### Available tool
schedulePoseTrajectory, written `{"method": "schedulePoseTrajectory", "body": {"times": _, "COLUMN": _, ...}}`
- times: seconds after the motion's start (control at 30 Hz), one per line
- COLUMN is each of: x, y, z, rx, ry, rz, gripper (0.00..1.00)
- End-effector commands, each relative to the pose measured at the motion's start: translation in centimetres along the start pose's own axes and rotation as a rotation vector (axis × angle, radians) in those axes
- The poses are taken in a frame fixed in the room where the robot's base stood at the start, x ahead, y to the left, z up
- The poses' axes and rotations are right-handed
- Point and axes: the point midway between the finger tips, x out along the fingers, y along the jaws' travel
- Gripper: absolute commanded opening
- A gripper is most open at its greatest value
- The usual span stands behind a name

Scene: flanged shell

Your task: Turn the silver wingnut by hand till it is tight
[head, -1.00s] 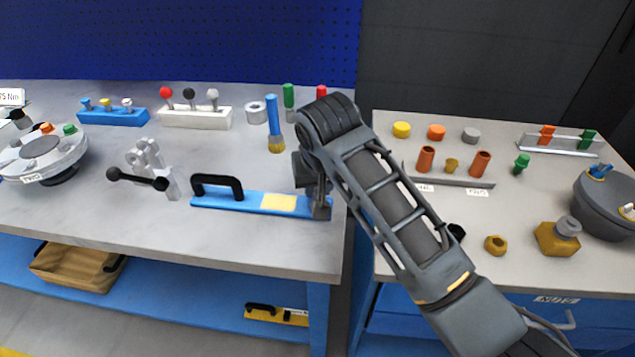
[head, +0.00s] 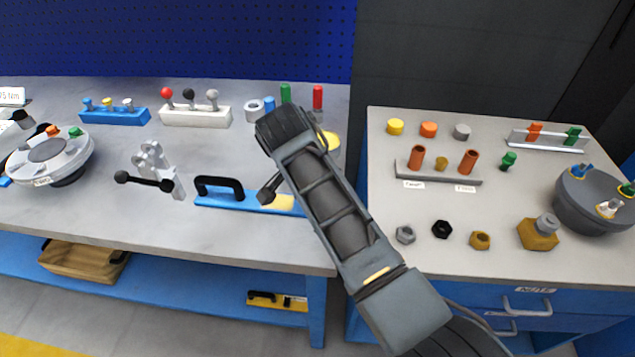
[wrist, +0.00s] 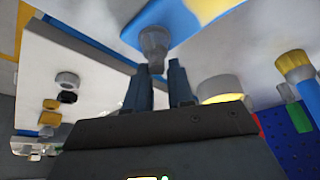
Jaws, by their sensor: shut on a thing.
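A silver wingnut (head: 608,208) shows on the grey flanged shell (head: 575,210) at the far right, with a blue wingnut (head: 582,170) and a green one (head: 627,188). My gripper is far to the left of this shell. In the wrist view my gripper's fingers (wrist: 159,78) are close together, shut on a small grey piece (wrist: 153,45) at their tips. I cannot tell exactly what this piece is. It overlaps the blue bar in that view. In the head view my arm hides most of the gripper.
A blue bar with a black handle (head: 220,185) lies on the left bench, near a lever fixture (head: 150,170) and a second, silver flanged shell (head: 45,165). Loose nuts (head: 441,229) and a brass block (head: 538,233) lie on the right bench. A gap separates the benches.

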Motion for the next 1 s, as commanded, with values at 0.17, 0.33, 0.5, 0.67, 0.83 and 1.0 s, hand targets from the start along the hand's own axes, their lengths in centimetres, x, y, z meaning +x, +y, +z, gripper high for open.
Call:
{"method": "schedulePoseTrajectory", "body": {"times": 0.17, "x": 0.03, "y": -0.01, "z": 0.15, "rx": 0.13, "ry": -0.001, "rz": 0.053, "gripper": 0.0}}
{"method": "schedulePoseTrajectory", "body": {"times": 0.33, "x": 0.1, "y": 0.1, "z": 0.22, "rx": 0.278, "ry": -0.001, "rz": 0.115, "gripper": 0.0}}
{"method": "schedulePoseTrajectory", "body": {"times": 0.5, "x": 0.12, "y": 0.25, "z": 0.27, "rx": 0.425, "ry": -0.002, "rz": 0.176, "gripper": 0.0}}
{"method": "schedulePoseTrajectory", "body": {"times": 0.67, "x": 0.11, "y": 0.36, "z": 0.29, "rx": 0.553, "ry": -0.002, "rz": 0.228, "gripper": 0.0}}
{"method": "schedulePoseTrajectory", "body": {"times": 0.83, "x": 0.06, "y": 0.47, "z": 0.29, "rx": 0.664, "ry": 0.0, "rz": 0.273, "gripper": 0.0}}
{"method": "schedulePoseTrajectory", "body": {"times": 1.0, "x": -0.06, "y": 0.52, "z": 0.27, "rx": 0.743, "ry": -0.001, "rz": 0.306, "gripper": 0.0}}
